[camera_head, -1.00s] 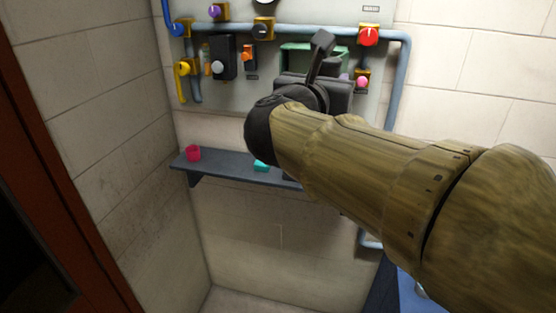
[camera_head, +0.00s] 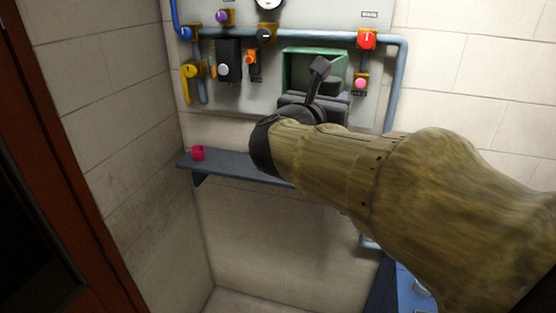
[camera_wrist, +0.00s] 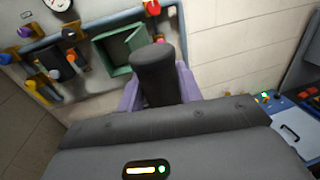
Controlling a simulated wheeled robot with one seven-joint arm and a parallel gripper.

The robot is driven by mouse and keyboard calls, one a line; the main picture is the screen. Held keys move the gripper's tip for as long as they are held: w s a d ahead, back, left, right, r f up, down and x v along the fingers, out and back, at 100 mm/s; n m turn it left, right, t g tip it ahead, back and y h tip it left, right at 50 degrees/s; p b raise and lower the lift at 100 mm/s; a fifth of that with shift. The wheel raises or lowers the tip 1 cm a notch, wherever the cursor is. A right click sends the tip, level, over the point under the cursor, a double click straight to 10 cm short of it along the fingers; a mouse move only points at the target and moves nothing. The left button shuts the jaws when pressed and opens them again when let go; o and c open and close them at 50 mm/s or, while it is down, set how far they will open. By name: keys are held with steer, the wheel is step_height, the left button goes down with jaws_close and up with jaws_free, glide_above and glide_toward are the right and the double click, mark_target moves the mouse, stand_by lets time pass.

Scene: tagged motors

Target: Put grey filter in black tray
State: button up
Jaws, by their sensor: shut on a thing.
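The grey filter (camera_wrist: 155,72) is a dark grey cylinder in the wrist view. It stands between the purple fingers of my gripper (camera_wrist: 160,85), which is shut on it. In the head view my gripper (camera_head: 318,100) is in front of the wall panel, just below and right of the open green box. I cannot make out a black tray in either view now.
The open green box (camera_head: 297,72) is on the wall panel (camera_head: 270,98) among pipes, knobs and levers. A blue bench (camera_wrist: 262,115) is at the right.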

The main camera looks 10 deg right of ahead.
steer(key=shift+n+y, duration=0.3)
steer(key=shift+y, duration=0.1)
steer(key=w+d+f+b, duration=0.1)
steer(key=w+f, duration=0.3)
steer(key=f, duration=0.2)
steer(key=w+d+f+b, duration=0.1)
steer(key=w+f, duration=0.2)
steer(key=f, duration=0.4)
steer(key=w+d+f+b, duration=0.1)
steer(key=w+f, duration=0.3)
steer(key=f, duration=0.2)
steer(key=shift+w+f, duration=0.25)
steer(key=shift+w, duration=0.1)
step_height(320, 180, down, 38)
steer(key=w+a+f+n+t+y+b, duration=0.1)
steer(key=n+t+y+b, duration=0.4)
steer(key=y, duration=0.3)
steer(key=s+a+f+b, duration=0.1)
steer(key=s+a+f, duration=0.1)
steer(key=s+f, duration=0.1)
steer(key=s+a+f+n+g+y+b, duration=0.1)
steer(key=s+a+f, duration=0.1)
steer(key=f, duration=0.2)
steer(key=s+a+f+y+b, duration=0.1)
steer(key=s+a+f, duration=0.1)
steer(key=s+f, duration=0.1)
steer(key=shift+s+f+n, duration=0.35)
steer(key=shift+n, duration=0.05)
steer(key=shift+w+d, duration=0.1)
steer(key=shift+d, duration=0.1)
